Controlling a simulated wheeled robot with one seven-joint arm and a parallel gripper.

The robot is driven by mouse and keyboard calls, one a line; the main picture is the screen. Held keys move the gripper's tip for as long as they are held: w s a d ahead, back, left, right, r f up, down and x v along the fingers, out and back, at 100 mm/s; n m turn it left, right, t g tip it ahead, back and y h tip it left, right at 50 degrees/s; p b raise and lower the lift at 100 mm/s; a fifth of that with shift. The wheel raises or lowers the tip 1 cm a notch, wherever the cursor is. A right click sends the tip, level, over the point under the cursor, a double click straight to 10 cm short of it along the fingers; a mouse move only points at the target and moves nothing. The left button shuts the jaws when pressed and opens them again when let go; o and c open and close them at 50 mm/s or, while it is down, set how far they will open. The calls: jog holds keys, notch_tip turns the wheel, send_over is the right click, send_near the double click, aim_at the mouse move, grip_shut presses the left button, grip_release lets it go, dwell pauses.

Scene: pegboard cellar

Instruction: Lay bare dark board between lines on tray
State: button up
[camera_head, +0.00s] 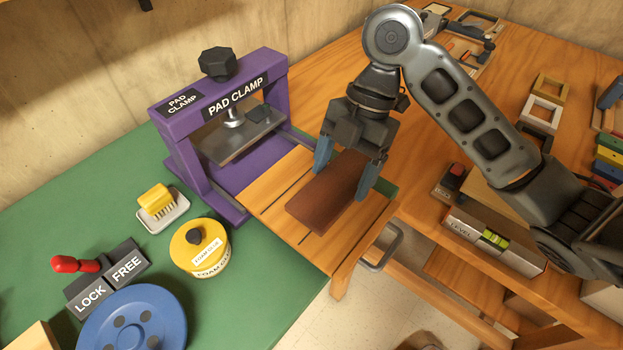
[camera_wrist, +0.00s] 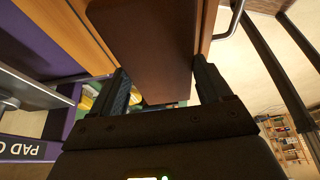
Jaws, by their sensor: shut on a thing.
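A bare dark reddish-brown board (camera_head: 327,195) is held between the fingers of my gripper (camera_head: 345,176), which is shut on it. The board is over the wooden tray (camera_head: 283,188), which has dark lines across it and sits in front of the purple pad clamp. In the wrist view the board (camera_wrist: 150,45) reaches out between the two fingers of my gripper (camera_wrist: 165,88), with the tray (camera_wrist: 62,28) below and to its left. I cannot tell whether the board touches the tray. The board and gripper hide part of the tray and its lines.
The purple pad clamp (camera_head: 178,137) stands just behind the tray. A yellow foam glue tub (camera_head: 200,248), a brush (camera_head: 158,205), a lock/free lever (camera_head: 105,276) and a blue wheel (camera_head: 138,322) are on the green bench. A level (camera_head: 491,240) lies right.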

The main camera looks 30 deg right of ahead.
aim_at(315, 184)
jog(key=w+f, duration=0.1)
jog(key=w+a+f, duration=0.1)
jog(key=w, duration=0.1)
jog(key=w+a+f, duration=0.1)
jog(key=w, duration=0.1)
jog(key=shift+w+f, duration=0.1)
jog(key=shift+f, duration=2.15)
jog(key=shift+f, duration=0.1)
jog(key=o, duration=1.1)
jog(key=shift+c, duration=0.2)
jog(key=v, duration=1.2)
